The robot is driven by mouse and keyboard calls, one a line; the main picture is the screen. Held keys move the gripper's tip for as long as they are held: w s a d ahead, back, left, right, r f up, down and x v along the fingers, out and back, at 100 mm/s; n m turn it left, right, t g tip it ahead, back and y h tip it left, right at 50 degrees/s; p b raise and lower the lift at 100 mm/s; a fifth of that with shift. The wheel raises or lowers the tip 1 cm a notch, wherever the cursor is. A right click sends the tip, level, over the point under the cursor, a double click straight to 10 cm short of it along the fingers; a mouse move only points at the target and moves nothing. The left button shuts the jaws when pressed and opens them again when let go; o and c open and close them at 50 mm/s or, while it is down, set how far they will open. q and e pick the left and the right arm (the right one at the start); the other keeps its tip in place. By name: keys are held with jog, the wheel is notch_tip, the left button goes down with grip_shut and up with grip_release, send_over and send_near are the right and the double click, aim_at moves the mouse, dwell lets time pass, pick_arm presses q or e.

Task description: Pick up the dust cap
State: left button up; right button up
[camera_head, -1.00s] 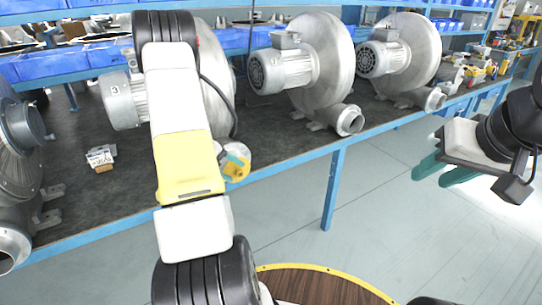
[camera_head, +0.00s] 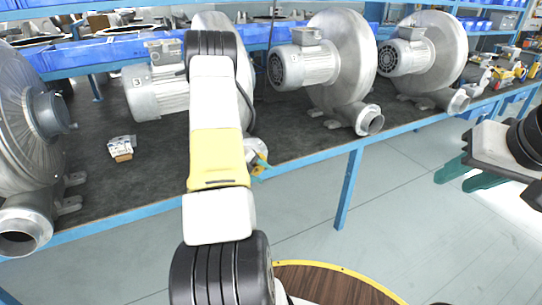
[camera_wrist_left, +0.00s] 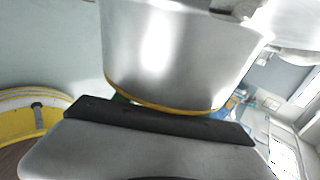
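The yellow dust cap (camera_wrist_left: 150,104) shows in the left wrist view as a thin yellow rim at the end of a silver blower outlet (camera_wrist_left: 165,50). In the head view, my left arm hides most of this outlet (camera_head: 257,148) and nearly all of the cap. A teal fingertip of my left gripper (camera_head: 261,173) shows just below the outlet. The gripper's black body lies close to the cap in the wrist view, and its fingers are mostly hidden. I cannot tell whether they grip the cap. My right gripper (camera_head: 464,176) is open and empty at the right, over the floor.
Several silver blowers, one of them marked 3 (camera_head: 154,88), stand on the dark bench top (camera_head: 90,185) with a blue frame. A small box (camera_head: 121,148) lies on the bench at left. A round wooden-topped piece with a yellow rim (camera_head: 330,285) is below. The floor at right is free.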

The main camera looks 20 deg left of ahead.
pick_arm(q)
grip_shut()
jog(key=shift+r, duration=0.1)
